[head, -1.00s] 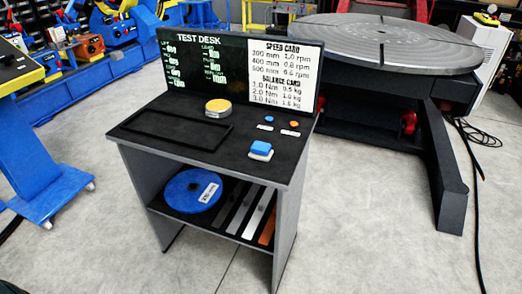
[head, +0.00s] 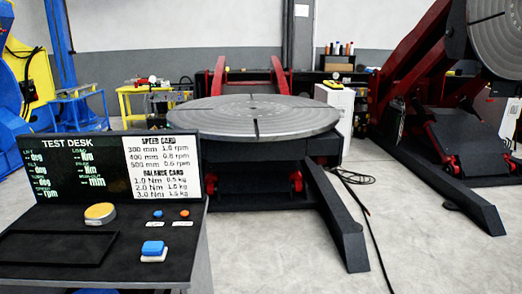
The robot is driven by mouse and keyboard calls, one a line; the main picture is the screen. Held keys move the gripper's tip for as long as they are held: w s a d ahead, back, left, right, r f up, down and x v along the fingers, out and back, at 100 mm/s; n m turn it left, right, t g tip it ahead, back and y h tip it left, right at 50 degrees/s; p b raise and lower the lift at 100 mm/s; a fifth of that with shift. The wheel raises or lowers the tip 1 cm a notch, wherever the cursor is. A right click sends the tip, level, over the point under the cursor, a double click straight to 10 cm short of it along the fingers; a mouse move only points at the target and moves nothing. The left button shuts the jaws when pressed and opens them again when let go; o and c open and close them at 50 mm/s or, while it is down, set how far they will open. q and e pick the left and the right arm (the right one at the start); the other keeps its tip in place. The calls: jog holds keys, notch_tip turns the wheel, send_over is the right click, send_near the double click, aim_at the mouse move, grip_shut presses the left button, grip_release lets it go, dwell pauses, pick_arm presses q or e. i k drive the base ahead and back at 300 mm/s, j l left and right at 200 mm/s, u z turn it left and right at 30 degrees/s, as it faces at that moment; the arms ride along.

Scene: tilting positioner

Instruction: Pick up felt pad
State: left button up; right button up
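No item is labelled as the felt pad, and I cannot tell for sure which one it is. On the black top of the test desk (head: 130,268), a small blue block (head: 153,247) sits on a white base (head: 154,257) near the right front. A round yellow-topped disc (head: 100,213) with a pale side stands at the back middle of the desk top. Neither of my grippers is in the head view.
A shallow black tray outline (head: 55,248) takes up the desk's left part. Small blue (head: 158,213) and orange (head: 184,213) buttons sit behind the block. A large round positioner table (head: 290,118) stands behind, its dark leg (head: 340,225) reaching forward.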

aim_at(152, 250)
jog(key=l+u, duration=0.1)
jog(key=u, duration=0.4)
jog(key=i+l+u, duration=0.2)
jog(key=l+u, duration=0.2)
jog(key=l, duration=0.2)
jog(key=i+l+u, duration=0.25)
jog(key=i+l, duration=0.1)
jog(key=l, duration=0.65)
jog(key=i+l+u, duration=0.15)
jog(key=l, duration=1.4)
